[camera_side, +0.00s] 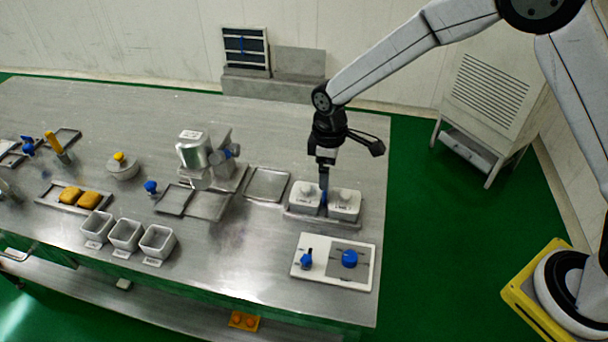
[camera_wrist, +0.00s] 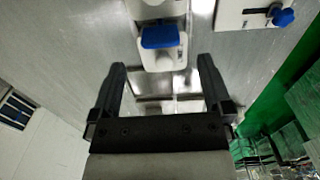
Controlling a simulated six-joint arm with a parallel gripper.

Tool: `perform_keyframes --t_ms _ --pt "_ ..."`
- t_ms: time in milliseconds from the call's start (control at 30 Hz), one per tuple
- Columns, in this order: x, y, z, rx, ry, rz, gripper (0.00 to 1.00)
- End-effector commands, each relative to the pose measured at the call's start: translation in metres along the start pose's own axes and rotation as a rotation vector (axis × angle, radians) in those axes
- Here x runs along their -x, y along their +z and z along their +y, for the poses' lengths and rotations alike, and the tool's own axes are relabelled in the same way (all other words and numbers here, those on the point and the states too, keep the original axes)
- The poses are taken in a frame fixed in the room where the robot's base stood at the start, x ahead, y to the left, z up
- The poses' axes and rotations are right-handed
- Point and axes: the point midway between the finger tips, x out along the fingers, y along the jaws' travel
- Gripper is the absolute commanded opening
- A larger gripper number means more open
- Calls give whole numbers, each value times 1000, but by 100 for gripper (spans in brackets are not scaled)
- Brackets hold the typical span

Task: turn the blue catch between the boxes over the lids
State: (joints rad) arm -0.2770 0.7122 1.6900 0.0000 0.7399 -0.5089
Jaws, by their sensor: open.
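Two small white lidded boxes stand side by side in a metal holder (camera_side: 292,214), a left box (camera_side: 302,197) and a right box (camera_side: 345,207), each with a round knob on its lid. The blue catch (camera_side: 323,199) is between them, partly hidden by my gripper in the side view. My gripper (camera_wrist: 162,63) is open and empty, pointing down over the boxes. The catch appears between and beyond the fingers; contact cannot be told.
A white panel with blue knobs (camera_side: 334,274) lies in front of the boxes. An empty tray (camera_side: 267,185) and a metal machine (camera_side: 194,154) with a blue knob stand to the left. Three open boxes (camera_side: 124,235) are at the front. The table's right edge is close to the boxes.

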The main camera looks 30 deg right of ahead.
Motion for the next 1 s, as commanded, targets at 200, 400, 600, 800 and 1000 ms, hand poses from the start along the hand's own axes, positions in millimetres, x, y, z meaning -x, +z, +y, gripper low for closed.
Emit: perform_keyframes --t_ms 200,400,600,800,1000 --pt "-27 0 0 0 -1 -1 100" --pt "-39 0 0 0 0 0 100" --pt "-42 0 0 0 1 1 100" --pt "-42 0 0 0 0 1 78" --pt "-42 0 0 0 0 1 14"
